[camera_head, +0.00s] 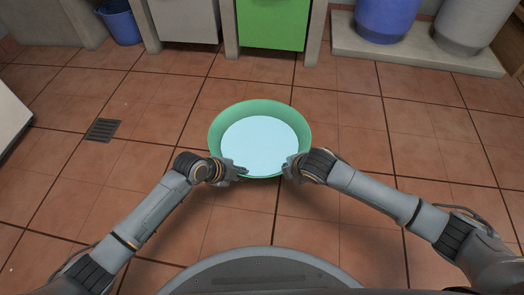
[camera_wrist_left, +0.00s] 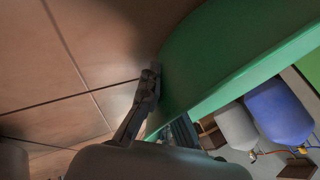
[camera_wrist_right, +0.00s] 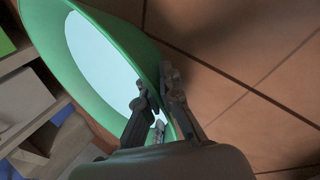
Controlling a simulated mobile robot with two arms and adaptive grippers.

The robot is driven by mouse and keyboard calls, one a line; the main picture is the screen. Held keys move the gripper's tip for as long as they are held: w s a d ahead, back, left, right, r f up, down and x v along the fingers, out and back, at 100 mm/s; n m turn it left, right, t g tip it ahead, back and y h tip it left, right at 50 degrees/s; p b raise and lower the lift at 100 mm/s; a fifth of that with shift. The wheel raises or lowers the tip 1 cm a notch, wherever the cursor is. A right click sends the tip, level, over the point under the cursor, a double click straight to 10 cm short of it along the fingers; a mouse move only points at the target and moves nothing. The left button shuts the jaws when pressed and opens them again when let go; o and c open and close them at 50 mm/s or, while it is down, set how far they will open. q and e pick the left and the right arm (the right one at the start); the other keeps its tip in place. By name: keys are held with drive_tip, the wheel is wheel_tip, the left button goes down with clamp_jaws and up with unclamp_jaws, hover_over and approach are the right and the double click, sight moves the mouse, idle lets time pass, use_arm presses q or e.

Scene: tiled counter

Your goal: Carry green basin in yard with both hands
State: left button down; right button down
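The green basin (camera_head: 215,140) is round and holds a flat pale-blue surface that looks like water. It sits in front of me in the head view, over the tiled floor; I cannot tell if it touches the floor. My left gripper (camera_head: 242,172) is at its near-left rim. In the left wrist view one finger lies against the outside of the green wall (camera_wrist_left: 215,65); the other is mostly hidden behind the rim. My right gripper (camera_head: 290,168) is at the near-right rim. In the right wrist view its fingers (camera_wrist_right: 158,95) straddle the basin's wall (camera_wrist_right: 118,38) closely.
A blue bucket (camera_head: 121,24) stands at the back left. Cabinets with a white front (camera_head: 185,18) and a green front (camera_head: 272,22) are behind the basin. Blue and grey barrels (camera_head: 384,16) stand on a ledge (camera_head: 415,52) at back right. A floor drain (camera_head: 103,129) lies left. Floor around is clear.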

use_arm(q)
drive_tip(key=shift+w+a+f, duration=0.1)
drive_tip(key=shift+w+f, duration=0.1)
drive_tip(key=shift+f, duration=0.2)
use_arm(e)
drive_tip(key=shift+w+d+f, duration=0.15)
drive_tip(key=shift+d+f, duration=0.05)
drive_tip(key=shift+f, duration=0.3)
use_arm(q)
drive_tip(key=c, duration=1.8)
unclamp_jaws()
drive_tip(key=shift+s+f, duration=0.1)
use_arm(e)
drive_tip(key=c, duration=1.8)
unclamp_jaws()
drive_tip(key=shift+f, duration=0.1)
use_arm(q)
drive_tip(key=shift+o, duration=1.4)
use_arm(e)
drive_tip(key=shift+o, duration=1.4)
drive_tip(key=shift+a, duration=0.1)
use_arm(q)
drive_tip(key=shift+s, duration=0.1)
use_arm(e)
drive_tip(key=shift+a, duration=0.1)
